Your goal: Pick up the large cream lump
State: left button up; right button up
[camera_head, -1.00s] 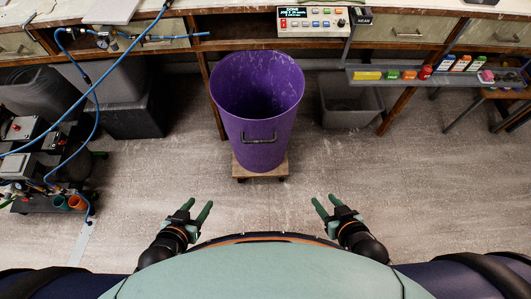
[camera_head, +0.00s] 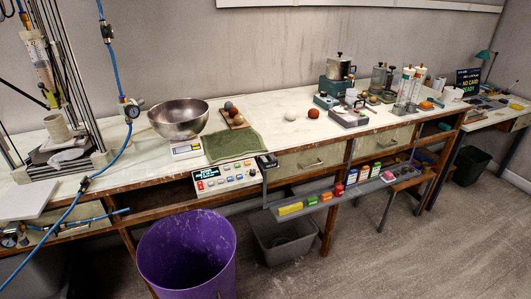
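A pale cream-white round lump (camera_head: 290,115) sits on the bench top, right of the green cloth. A smaller reddish-brown lump (camera_head: 313,113) lies just to its right, apart from it. Several small balls in grey and brown tones rest on a wooden board (camera_head: 232,115) left of the cream lump; their exact sizes are hard to tell. Neither of my grippers is in the head view now.
The bench (camera_head: 262,110) runs along the wall. A metal bowl (camera_head: 178,120) stands on a scale (camera_head: 187,150), beside a green cloth (camera_head: 232,146). A control panel (camera_head: 226,178) and a shelf of coloured blocks (camera_head: 290,212) hang at the front edge. A purple bin (camera_head: 187,260) stands below.

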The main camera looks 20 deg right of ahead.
aim_at(290, 115)
jog(key=i+l+u, duration=0.15)
jog(key=l, duration=0.3)
jog(key=i+l+u, duration=0.2)
jog(key=l, duration=0.3)
jog(key=i+l+u, duration=0.15)
jog(key=l, duration=0.35)
jog(key=l+u, duration=0.2)
jog(key=l, duration=0.3)
